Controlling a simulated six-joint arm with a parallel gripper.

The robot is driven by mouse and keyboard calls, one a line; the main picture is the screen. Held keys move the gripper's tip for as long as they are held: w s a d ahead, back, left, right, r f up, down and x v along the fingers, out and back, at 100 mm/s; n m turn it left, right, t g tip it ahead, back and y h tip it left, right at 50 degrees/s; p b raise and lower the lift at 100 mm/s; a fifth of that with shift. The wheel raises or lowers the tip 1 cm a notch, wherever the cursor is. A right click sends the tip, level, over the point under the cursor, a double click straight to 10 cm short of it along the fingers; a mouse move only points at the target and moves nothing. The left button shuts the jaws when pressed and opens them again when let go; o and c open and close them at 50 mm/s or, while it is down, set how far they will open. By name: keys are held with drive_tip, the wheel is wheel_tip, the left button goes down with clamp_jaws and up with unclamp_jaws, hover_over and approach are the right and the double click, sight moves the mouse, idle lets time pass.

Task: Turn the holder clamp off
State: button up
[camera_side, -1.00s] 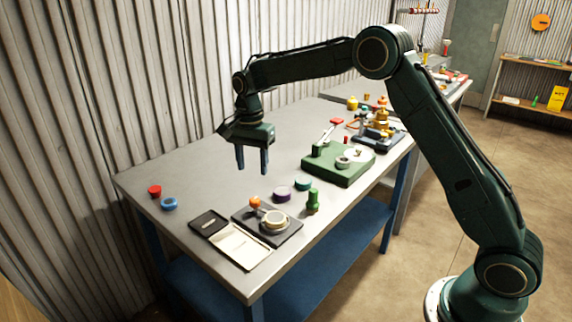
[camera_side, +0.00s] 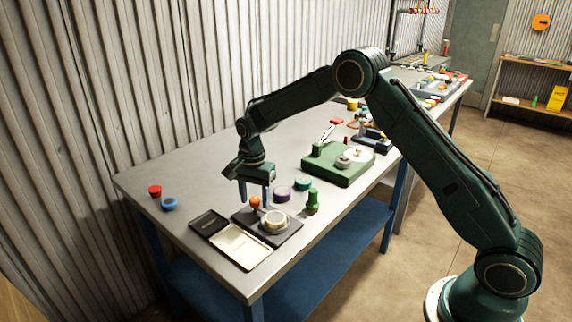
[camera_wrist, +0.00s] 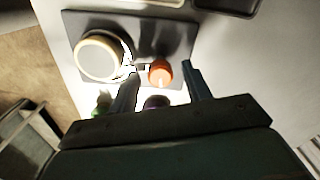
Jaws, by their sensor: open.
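A dark square plate (camera_side: 289,233) near the front of the bench carries a round cream ring-shaped holder (camera_side: 274,220) and an orange knob (camera_side: 255,202). In the wrist view the holder (camera_wrist: 100,56) is at left, and a thin bright lever (camera_wrist: 137,68) runs from it toward the orange knob (camera_wrist: 160,72). I take this to be the holder clamp. My gripper (camera_side: 254,205) is open and points down at the knob. In the wrist view the knob shows between my two fingers (camera_wrist: 160,70); whether either finger touches it I cannot tell.
A shallow tray (camera_side: 240,248) and a small dark tray (camera_side: 208,223) lie beside the plate. A green post (camera_side: 312,201), purple ring (camera_side: 282,194) and teal ring (camera_side: 303,185) stand close behind. A green fixture (camera_side: 338,170) is farther back.

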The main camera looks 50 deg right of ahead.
drive_tip(key=shift+c, duration=0.2)
drive_tip(key=c, duration=1)
drive_tip(key=shift+o, duration=0.2)
drive_tip(key=shift+n, duration=0.4)
drive_tip(key=n, duration=0.7)
drive_tip(key=shift+n, duration=0.3)
drive_tip(key=n, duration=0.3)
drive_tip(key=shift+n, duration=2.3)
